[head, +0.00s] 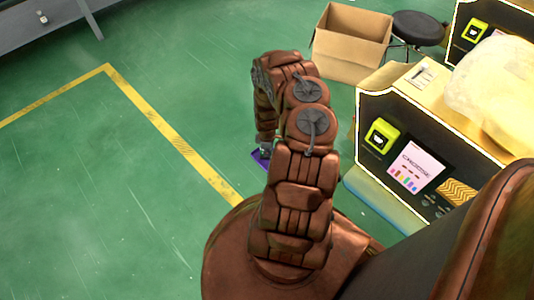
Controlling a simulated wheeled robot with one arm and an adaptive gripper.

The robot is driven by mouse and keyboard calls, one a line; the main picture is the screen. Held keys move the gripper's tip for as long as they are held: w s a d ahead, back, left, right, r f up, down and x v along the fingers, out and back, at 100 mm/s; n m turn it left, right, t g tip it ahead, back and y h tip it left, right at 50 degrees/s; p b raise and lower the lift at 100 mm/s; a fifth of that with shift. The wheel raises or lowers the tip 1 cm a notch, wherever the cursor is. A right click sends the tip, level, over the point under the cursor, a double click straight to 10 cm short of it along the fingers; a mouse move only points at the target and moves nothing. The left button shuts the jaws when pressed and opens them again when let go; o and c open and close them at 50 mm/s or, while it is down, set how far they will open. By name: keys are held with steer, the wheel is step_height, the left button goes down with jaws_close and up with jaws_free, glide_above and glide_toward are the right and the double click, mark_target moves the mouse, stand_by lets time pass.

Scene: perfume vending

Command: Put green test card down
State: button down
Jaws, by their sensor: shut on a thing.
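My gripper (264,148) points down at the end of my bent arm, left of the vending machine. It is small and partly hidden by my arm links. It is shut on a flat purple piece (259,158), which looks like a card, only partly visible. I see no green card; the piece shows purple from here. I cannot tell how high it is above the green floor.
A dark vending machine (372,163) with a lit edge, a yellow-green unit (381,136) and a colourful panel (416,167) stands at right. An open cardboard box (350,57) and a black stool (418,27) are behind. Green floor (90,190) at left is clear.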

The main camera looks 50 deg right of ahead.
steer(key=c, duration=1.8)
jaws_free()
steer(key=shift+f, duration=0.1)
steer(key=o, duration=0.5)
